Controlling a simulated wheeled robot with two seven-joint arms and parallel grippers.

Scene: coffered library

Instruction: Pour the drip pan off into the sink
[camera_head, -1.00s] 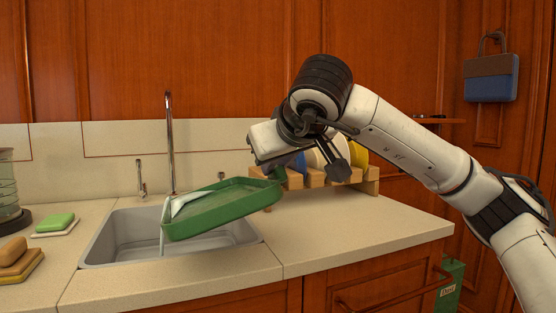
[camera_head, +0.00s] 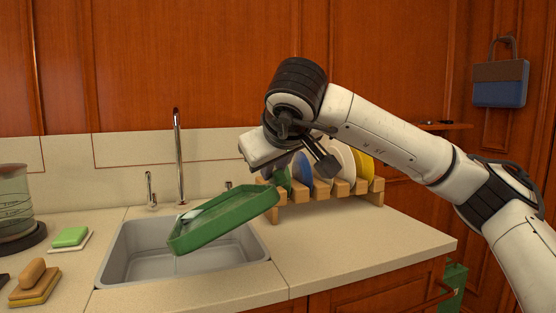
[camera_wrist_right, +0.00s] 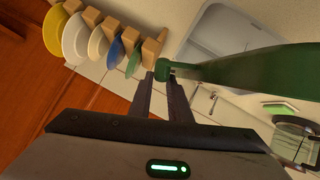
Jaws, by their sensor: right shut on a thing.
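The green drip pan (camera_head: 225,220) hangs tilted over the sink (camera_head: 140,252), its left end lower than its right. A small pale patch of liquid (camera_head: 190,213) shows at its low left end; no falling stream shows. My right gripper (camera_head: 270,180) is at the pan's raised right end. In the right wrist view the fingers (camera_wrist_right: 160,78) are closed on the pan's green end knob (camera_wrist_right: 163,68), and the pan (camera_wrist_right: 250,72) stretches to the right. The pan hides part of the sink's basin. My left gripper is in neither view.
A chrome faucet (camera_head: 179,160) stands behind the sink. A wooden rack of plates (camera_head: 340,192) is close behind my right gripper. The right counter (camera_head: 350,245) is clear.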

